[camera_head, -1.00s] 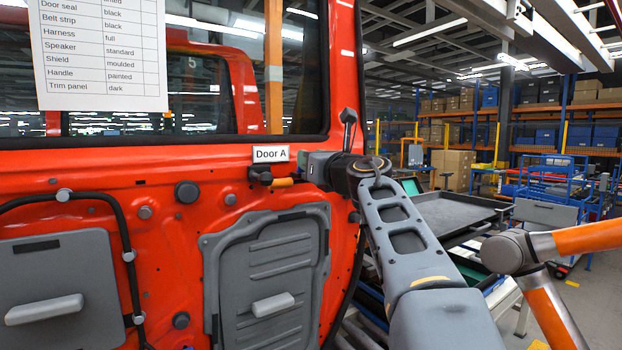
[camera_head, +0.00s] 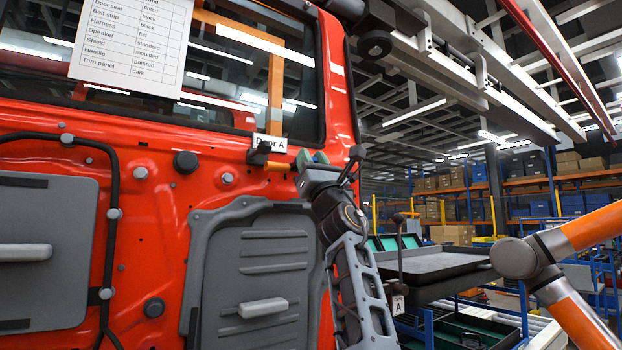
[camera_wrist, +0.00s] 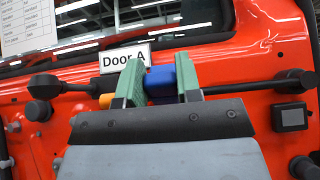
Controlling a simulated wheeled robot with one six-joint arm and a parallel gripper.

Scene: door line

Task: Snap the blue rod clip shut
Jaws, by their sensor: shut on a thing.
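The blue rod clip (camera_wrist: 161,79) is between my gripper's green finger pads in the wrist view, just below the "Door A" label. My gripper (camera_wrist: 158,88) is shut on it, with a pad on each side. A dark rod (camera_wrist: 240,87) runs sideways at the clip's height. The pads hide much of the clip, so I cannot tell whether it is snapped shut around the rod. In the head view my gripper (camera_head: 309,160) is at the red door's right part, beside the label; the clip is barely visible there.
The red door (camera_head: 150,230) fills the left, with the "Door A" label (camera_head: 269,142), a grey panel (camera_head: 250,270) and a paper sheet (camera_head: 130,40). A short orange piece (camera_wrist: 106,100) lies left of the pads. An orange arm (camera_head: 575,260) stands right; a dark tray (camera_head: 440,262) is behind.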

